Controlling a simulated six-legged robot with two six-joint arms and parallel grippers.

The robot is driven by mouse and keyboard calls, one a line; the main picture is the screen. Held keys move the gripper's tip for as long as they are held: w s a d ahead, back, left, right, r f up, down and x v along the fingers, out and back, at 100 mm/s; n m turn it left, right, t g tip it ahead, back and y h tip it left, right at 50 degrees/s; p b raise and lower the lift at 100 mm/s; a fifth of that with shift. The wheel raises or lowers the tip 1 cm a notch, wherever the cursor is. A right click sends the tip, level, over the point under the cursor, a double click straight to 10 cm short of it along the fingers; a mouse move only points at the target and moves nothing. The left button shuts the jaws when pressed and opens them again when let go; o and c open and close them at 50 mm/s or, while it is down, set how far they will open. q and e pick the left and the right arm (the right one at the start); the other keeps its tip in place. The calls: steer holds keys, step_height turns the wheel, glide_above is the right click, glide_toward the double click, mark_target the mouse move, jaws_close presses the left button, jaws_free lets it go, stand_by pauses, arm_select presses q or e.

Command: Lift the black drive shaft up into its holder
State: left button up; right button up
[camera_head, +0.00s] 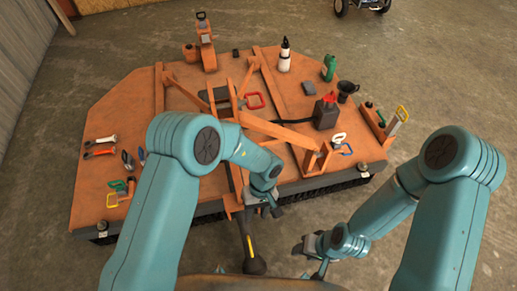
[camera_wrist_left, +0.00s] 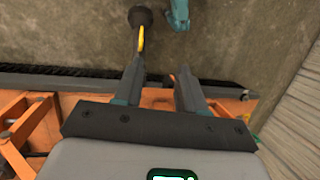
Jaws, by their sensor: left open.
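The black drive shaft (camera_head: 243,228) juts out from the front of the orange mower deck (camera_head: 120,135), tilted down, with a yellow part near its round black end. That end and the yellow part (camera_wrist_left: 141,38) also show in the left wrist view, beyond the fingertips. My left gripper (camera_head: 264,207) is open at the deck's front edge, beside the shaft; its empty jaws (camera_wrist_left: 158,75) show in the wrist view. My right gripper (camera_head: 312,252) is low over the floor, right of the shaft; its jaw state is unclear. I cannot clearly identify the holder.
On the deck stand a white bottle (camera_head: 285,60), a green jug (camera_head: 328,68), a dark grey can (camera_head: 326,113) and several hand tools. Orange bars rise at its middle. The concrete floor (camera_head: 440,80) to the right is mostly free.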

arm_select(q)
steer(key=shift+a, duration=0.1)
steer(key=s+a+f+m+t+y, duration=0.1)
steer(key=a+f+m+t, duration=0.1)
steer(key=a, duration=0.8)
steer(key=s+a+f+m+t+y, duration=0.1)
steer(key=s+a+f+t, duration=0.1)
steer(key=a, duration=0.8)
steer(key=s+d+r+n+h, duration=0.1)
steer(key=s+d+r+h, duration=0.1)
steer(key=s+d+h, duration=0.5)
steer(key=shift+s+d, duration=0.4)
steer(key=shift+d, duration=1.7)
